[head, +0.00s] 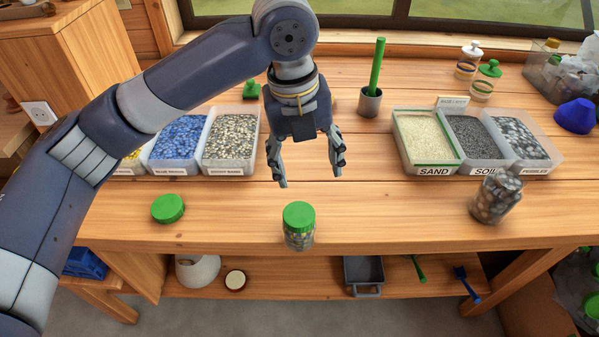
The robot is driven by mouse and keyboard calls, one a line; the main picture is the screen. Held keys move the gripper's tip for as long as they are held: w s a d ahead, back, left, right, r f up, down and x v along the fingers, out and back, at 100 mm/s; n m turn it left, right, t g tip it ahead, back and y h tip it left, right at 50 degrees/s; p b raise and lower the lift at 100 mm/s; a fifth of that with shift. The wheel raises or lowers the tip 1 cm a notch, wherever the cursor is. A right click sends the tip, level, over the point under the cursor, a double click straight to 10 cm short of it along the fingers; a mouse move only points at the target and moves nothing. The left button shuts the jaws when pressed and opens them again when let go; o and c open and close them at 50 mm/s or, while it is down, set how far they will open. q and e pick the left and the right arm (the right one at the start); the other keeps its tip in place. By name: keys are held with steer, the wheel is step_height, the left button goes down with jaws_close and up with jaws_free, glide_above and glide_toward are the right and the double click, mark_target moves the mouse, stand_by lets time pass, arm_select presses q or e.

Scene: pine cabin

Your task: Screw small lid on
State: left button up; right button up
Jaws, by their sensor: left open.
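A small clear jar (300,240) filled with mixed pebbles stands upright near the front edge of the table. A green lid (299,215) sits on top of its mouth; how tightly it sits cannot be told. Another green lid (168,208) lies alone on the table to the left. A larger jar of pebbles (496,197) stands at the right with no lid visible on it. My left gripper (310,184) is open and empty, pointing down above and behind the small jar, apart from it. My right gripper is not in view.
Open bins of blue beads (178,141) and stones stand behind on the left. Bins of sand (424,138), soil and pebbles stand on the right. A cup (369,103) with a green stick stands at the back. The table between jar and right bins is clear.

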mark_target(299, 214)
arm_select(q)
steer(key=shift+m+g+y, duration=0.3)
steer(key=shift+m+y, duration=0.4)
steer(key=shift+m, duration=0.2)
steer(key=s+f, duration=0.1)
steer(key=f, duration=0.1)
steer(key=s+a+f, duration=0.1)
steer(key=f, duration=0.2)
steer(key=s+f, duration=0.1)
steer(key=f, duration=0.2)
steer(key=shift+a+f, duration=0.15)
steer(key=shift+a, duration=0.1)
steer(key=shift+f, duration=0.3)
steer(key=shift+c, duration=0.5)
steer(key=c, duration=0.8)
steer(key=o, duration=1.1)
